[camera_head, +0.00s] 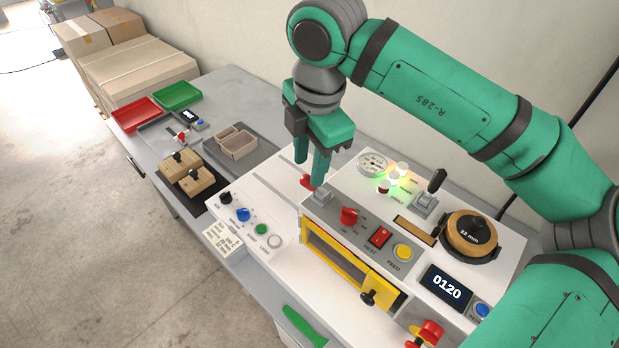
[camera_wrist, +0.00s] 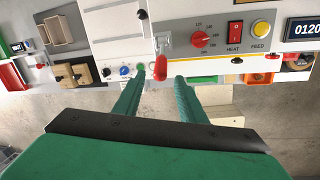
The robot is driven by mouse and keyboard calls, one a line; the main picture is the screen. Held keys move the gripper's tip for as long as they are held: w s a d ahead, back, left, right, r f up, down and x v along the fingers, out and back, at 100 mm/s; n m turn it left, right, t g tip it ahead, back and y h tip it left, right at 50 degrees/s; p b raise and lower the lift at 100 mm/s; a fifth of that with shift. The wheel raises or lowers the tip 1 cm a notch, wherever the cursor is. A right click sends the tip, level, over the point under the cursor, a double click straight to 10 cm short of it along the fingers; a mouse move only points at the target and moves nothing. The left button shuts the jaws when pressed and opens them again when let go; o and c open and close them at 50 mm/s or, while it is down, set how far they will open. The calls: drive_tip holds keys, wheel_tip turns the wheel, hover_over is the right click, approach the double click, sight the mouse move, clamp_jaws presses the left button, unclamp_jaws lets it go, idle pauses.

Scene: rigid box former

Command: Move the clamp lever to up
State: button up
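A red-handled lever (camera_head: 307,182) on a grey bracket (camera_head: 318,197) stands at the back left corner of the machine's grey panel; I take it as the clamp lever, though I can read no label on it. In the wrist view the red handle (camera_wrist: 160,68) points from its bracket (camera_wrist: 162,43) toward my gripper. My gripper (camera_head: 310,170) is open just above the handle. In the wrist view its two green fingertips (camera_wrist: 160,76) stand apart on either side of the handle, with gaps showing. Contact is not visible.
The panel holds a red knob (camera_head: 349,215), red rocker switch (camera_head: 380,236) and yellow button (camera_head: 403,251). A black-handled lever (camera_head: 436,181) and round 22 mm reel (camera_head: 470,235) stand to the right. A 0120 display (camera_head: 446,288) is at the front. Trays and boxes lie left.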

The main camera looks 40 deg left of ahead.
sight(308, 181)
drive_tip(key=shift+w+a+f, duration=0.1)
drive_tip(key=shift+a+f, duration=0.1)
drive_tip(key=shift+f, duration=1.35)
drive_tip(key=shift+w+a+f, duration=0.1)
drive_tip(key=shift+a+f, duration=0.1)
drive_tip(key=shift+f, duration=1.3)
clamp_jaws()
